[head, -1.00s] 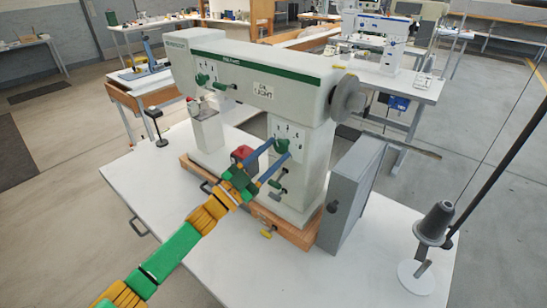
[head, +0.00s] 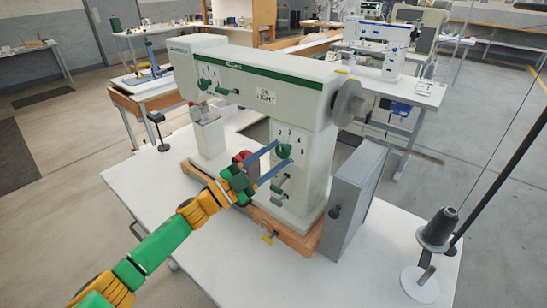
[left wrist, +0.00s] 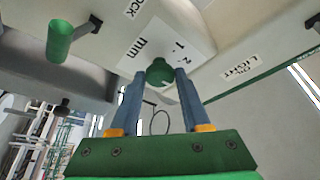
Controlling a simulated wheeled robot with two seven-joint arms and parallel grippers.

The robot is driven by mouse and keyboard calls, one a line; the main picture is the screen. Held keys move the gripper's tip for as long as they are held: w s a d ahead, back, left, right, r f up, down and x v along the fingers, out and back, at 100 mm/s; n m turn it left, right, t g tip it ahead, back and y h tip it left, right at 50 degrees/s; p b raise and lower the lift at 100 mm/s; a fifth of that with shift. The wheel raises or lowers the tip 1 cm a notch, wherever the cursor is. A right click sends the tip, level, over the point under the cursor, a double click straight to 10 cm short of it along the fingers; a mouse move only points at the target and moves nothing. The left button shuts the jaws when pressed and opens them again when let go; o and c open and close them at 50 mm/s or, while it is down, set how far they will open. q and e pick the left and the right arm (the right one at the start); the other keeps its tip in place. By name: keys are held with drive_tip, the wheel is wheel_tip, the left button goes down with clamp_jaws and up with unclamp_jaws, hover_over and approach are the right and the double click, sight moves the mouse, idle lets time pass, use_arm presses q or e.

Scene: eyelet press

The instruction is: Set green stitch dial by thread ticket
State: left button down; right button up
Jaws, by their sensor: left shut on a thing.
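The green stitch dial (head: 284,151) sits on a white numbered plate on the front of the machine's right column. It also shows in the left wrist view (left wrist: 159,72), beside a plate marked "mm". My left gripper (head: 281,153) has its two blue fingers on either side of the dial and is shut on it. The fingers show in the left wrist view too (left wrist: 157,80). The numbers are too small, and partly covered, for me to read the setting. I cannot make out a thread ticket. My right gripper is not in view.
A second green dial (head: 204,84) and a green lever (head: 224,91) are on the machine's left head. A small lever (head: 278,187) sits below the held dial. A grey box (head: 352,199) stands right of the column, and a thread cone (head: 438,228) stands farther right.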

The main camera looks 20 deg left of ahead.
use_arm(q)
drive_tip(key=shift+c, duration=1.9)
unclamp_jaws()
drive_tip(key=b+v, duration=0.2)
drive_tip(key=v, duration=0.5)
drive_tip(key=shift+a, duration=0.15)
